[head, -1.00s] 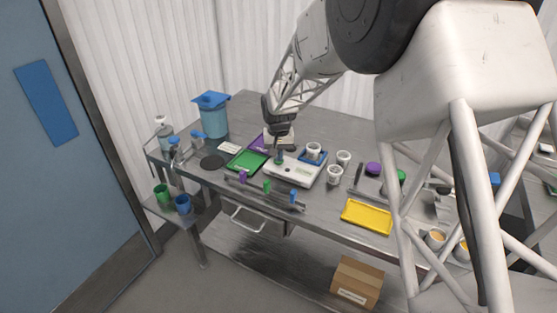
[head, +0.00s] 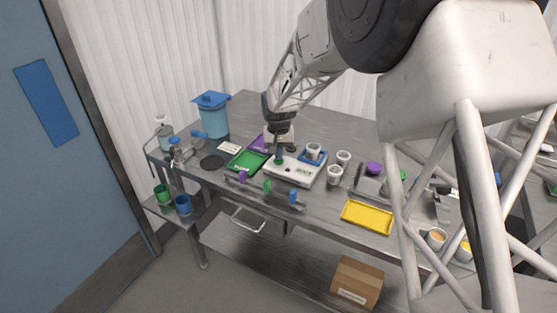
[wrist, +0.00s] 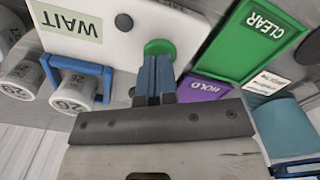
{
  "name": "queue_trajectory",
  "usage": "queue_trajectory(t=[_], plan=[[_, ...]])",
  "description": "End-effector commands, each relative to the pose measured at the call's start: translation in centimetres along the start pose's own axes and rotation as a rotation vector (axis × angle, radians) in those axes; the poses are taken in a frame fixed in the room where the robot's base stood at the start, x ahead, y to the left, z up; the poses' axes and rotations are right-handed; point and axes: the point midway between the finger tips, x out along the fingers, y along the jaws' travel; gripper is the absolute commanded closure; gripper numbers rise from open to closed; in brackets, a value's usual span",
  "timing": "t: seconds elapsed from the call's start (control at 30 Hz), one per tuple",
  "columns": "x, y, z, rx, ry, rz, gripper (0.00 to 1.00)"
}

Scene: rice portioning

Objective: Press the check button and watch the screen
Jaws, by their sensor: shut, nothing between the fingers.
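The white check device (head: 315,179) stands near the middle of the table. Its round green button (wrist: 158,46) shows in the wrist view just beyond my fingertips, and in the head view at the device's left end. Its screen (wrist: 72,24) reads "WAIT", upside down in the wrist view. My gripper (wrist: 154,62) is shut and empty, pointing down at the button. Its fingertips overlap the button's near edge in the wrist view; I cannot tell whether they touch it. My gripper (head: 279,152) covers part of that end in the head view.
A green CLEAR tray (wrist: 252,38) and a purple HOLD tray (wrist: 203,90) lie beside the device. A yellow tray (head: 367,217) lies at the front right.

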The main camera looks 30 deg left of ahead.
Motion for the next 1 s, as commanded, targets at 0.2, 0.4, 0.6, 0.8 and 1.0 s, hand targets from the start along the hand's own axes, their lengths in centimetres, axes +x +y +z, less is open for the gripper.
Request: queue_trajectory(t=[0.2, 0.4, 0.6, 0.8, 1.0], plan=[[-1.3, 0.0, 0.0, 0.0, 0.0, 0.0, 1.0], [-2.4, 0.0, 0.0, 0.0, 0.001, 0.0, 1.0], [-3.6, 0.0, 0.0, 0.0, 0.001, 0.0, 1.0], [-4.4, 0.0, 0.0, 0.0, 0.0, 0.0, 1.0], [-4.6, 0.0, 0.0, 0.0, 0.0, 0.0, 1.0]])
